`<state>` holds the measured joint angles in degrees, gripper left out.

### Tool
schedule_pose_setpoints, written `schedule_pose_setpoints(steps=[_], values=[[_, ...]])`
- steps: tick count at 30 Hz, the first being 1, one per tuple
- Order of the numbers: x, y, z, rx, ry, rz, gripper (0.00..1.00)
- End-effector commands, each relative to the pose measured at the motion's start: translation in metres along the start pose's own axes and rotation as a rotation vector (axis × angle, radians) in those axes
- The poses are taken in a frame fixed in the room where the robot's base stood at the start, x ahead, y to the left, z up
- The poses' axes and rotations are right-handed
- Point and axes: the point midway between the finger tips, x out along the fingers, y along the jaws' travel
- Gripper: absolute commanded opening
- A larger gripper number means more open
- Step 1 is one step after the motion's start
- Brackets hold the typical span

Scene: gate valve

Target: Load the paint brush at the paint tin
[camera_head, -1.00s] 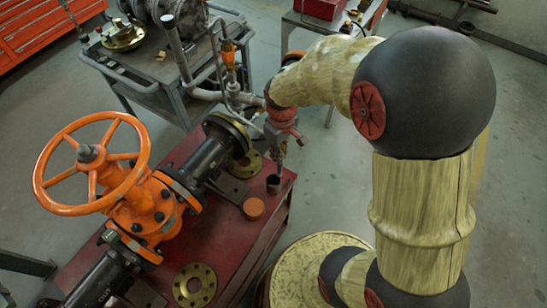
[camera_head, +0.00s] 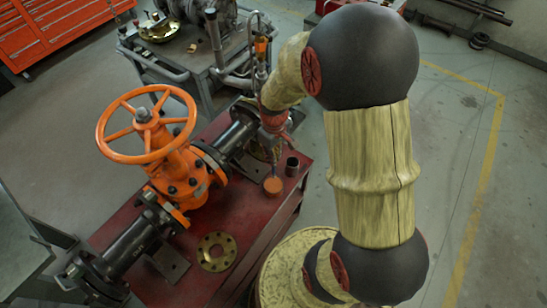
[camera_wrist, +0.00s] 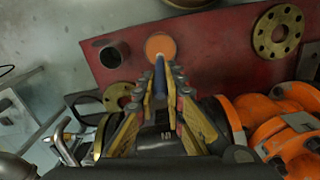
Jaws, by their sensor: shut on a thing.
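The paint tin (camera_head: 273,186) has a round orange top and stands on the red bench near its right edge. It also shows in the wrist view (camera_wrist: 160,46). My gripper (camera_head: 274,130) is above the tin, pointing down. In the wrist view my gripper (camera_wrist: 163,92) is shut on the paint brush, whose blue handle (camera_wrist: 160,76) runs from between the fingers toward the tin. The brush's lower end lines up with the orange top; whether the bristles touch the paint cannot be told.
A dark open cup (camera_head: 292,166) stands close beside the tin. The orange gate valve (camera_head: 180,175) with its handwheel and black pipes lies to the left on the red bench (camera_head: 245,235). A brass flange (camera_head: 216,252) lies in front. A grey cart (camera_head: 205,75) stands behind.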

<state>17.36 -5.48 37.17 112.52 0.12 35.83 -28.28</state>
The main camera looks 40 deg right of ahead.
Motion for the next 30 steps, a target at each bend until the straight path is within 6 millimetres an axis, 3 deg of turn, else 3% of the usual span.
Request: schedule_pose_setpoints(steps=[15, 30], values=[[0.049, 0.0, 0.0, 0.0, 0.0, 0.0, 0.0], [0.052, 0.0, 0.0, 0.0, 0.0, 0.0, 0.0]])
